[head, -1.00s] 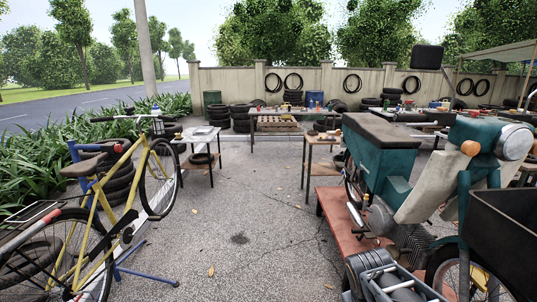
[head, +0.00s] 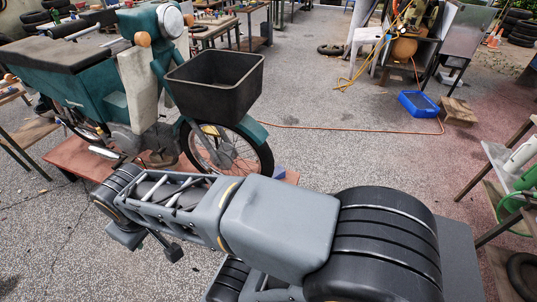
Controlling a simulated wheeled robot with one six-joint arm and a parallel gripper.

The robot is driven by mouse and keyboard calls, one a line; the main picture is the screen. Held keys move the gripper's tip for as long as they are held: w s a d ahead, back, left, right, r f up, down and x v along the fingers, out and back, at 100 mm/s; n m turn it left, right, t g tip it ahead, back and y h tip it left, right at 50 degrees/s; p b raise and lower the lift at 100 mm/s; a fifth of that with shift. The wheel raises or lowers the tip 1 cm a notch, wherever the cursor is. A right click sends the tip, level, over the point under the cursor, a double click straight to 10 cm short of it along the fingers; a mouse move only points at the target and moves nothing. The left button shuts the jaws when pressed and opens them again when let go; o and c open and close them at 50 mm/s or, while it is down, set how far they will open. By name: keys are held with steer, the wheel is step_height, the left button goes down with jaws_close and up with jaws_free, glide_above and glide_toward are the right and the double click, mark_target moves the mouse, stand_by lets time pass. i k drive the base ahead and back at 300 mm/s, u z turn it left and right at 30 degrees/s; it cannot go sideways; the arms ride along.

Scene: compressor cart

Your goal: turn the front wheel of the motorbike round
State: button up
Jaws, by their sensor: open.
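The motorbike is teal and cream (head: 90,98) and stands at the upper left in the head view. It rests on a low red-brown platform (head: 85,160). Its front wheel (head: 262,156) has a black tyre and thin spokes, under a teal mudguard (head: 252,128). A black basket (head: 215,85) sits above the wheel. The lower edge of the wheel is partly hidden behind my grey arm. My arm lies folded across the front of the view, nearer than the motorbike. I cannot make out my gripper's fingertips, and nothing of mine is seen touching the wheel.
An orange hose (head: 340,128) crosses the ground behind the wheel. A blue bin (head: 418,104) and a compressor cart (head: 405,48) stand at the upper right. A shelf with green items (head: 510,185) is at the right edge. Paved ground right of the wheel is clear.

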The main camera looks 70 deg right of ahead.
mark_target(266, 160)
steer(key=z, duration=2.35)
steer(key=i, duration=0.4)
steer(key=u, duration=0.2)
